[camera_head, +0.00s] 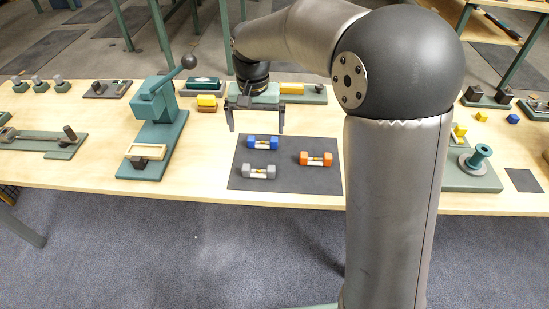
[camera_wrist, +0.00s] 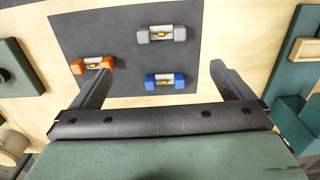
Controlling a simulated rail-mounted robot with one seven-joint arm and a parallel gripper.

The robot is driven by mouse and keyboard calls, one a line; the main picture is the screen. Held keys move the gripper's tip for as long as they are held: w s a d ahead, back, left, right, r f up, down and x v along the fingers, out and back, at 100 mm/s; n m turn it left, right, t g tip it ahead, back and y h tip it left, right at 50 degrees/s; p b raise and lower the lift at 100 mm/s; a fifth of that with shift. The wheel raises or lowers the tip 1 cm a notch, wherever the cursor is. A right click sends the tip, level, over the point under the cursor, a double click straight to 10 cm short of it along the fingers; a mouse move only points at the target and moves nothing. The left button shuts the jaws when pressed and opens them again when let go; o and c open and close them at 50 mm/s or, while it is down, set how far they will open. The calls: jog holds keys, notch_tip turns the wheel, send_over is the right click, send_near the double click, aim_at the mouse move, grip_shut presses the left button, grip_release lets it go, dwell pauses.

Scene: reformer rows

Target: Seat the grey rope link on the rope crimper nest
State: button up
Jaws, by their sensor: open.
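The grey rope link (camera_head: 258,172), a dumbbell shape with grey ends and a pale middle, lies on a dark mat (camera_head: 290,192). In the wrist view the grey link (camera_wrist: 162,34) lies beyond the blue link (camera_wrist: 165,80). A green lever machine (camera_head: 160,120) stands left of the mat; it looks like the rope crimper. A small dark block with a pale frame (camera_head: 146,152) at its front end may be the nest. My gripper (camera_head: 256,124) is open and empty, above the table behind the mat. It also shows in the wrist view (camera_wrist: 161,68).
A blue link (camera_head: 263,143) and an orange link (camera_head: 316,159) share the mat. The lever's dark ball (camera_head: 189,61) sticks up between my gripper and the machine. A green fixture with a spool (camera_head: 477,157) stands at right. Bare table separates mat and machine.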

jog(key=w, duration=0.1)
send_over(259, 172)
notch_tip(259, 172, down, 12)
jog(key=shift+w+a+f, duration=0.15)
jog(key=shift+f, duration=0.1)
notch_tip(259, 172, down, 5)
jog(key=shift+f, duration=0.1)
jog(key=c, duration=0.7)
